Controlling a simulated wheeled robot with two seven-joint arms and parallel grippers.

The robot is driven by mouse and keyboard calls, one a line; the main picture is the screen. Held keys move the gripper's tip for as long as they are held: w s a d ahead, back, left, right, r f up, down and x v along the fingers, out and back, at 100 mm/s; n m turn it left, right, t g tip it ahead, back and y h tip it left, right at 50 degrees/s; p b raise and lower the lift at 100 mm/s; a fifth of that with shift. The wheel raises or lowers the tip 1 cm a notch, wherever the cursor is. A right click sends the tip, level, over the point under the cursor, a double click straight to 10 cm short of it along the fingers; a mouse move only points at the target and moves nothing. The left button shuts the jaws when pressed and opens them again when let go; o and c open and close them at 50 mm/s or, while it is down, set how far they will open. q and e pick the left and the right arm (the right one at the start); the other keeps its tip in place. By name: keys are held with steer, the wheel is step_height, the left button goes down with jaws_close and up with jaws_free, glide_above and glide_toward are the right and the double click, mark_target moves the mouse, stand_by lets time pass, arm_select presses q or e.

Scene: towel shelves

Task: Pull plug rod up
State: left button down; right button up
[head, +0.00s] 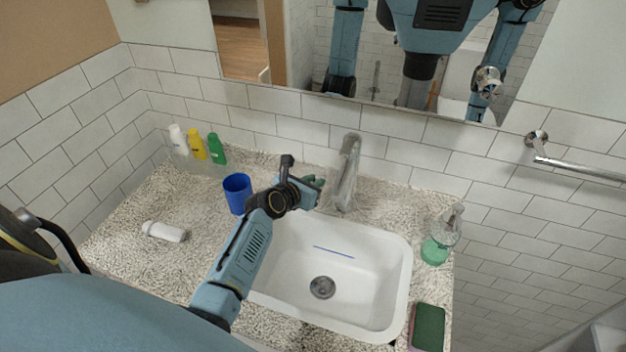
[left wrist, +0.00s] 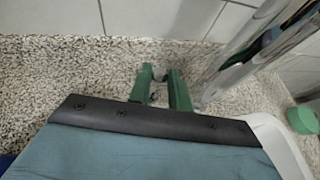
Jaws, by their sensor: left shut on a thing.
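My left gripper (head: 314,184) is at the back rim of the sink, just left of the faucet (head: 346,175). In the left wrist view, its two green fingers (left wrist: 165,88) point down behind the sink, beside the faucet's base. They are shut on a small greyish piece between their tips, at the plug rod's place behind the faucet. The rod itself is mostly hidden by the fingers. The round drain (head: 322,287) shows in the bottom of the white sink (head: 290,262). My right gripper is not directly in view.
A blue cup (head: 237,193) stands left of my left gripper. Several bottles stand in the back left corner, and a white tube (head: 164,231) lies on the left counter. A soap dispenser (head: 440,240) and a green sponge (head: 428,328) are right of the sink. A mirror (head: 400,60) hangs behind.

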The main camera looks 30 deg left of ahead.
arm_select(q)
steer(key=shift+w+r, duration=0.1)
steer(key=shift+r, duration=0.1)
steer(key=c, duration=1.3)
jaws_free()
steer(key=shift+s+r, duration=0.2)
steer(key=shift+s, duration=0.4)
steer(key=p+v, duration=0.2)
steer(key=v, duration=1)
steer(key=shift+s, duration=0.2)
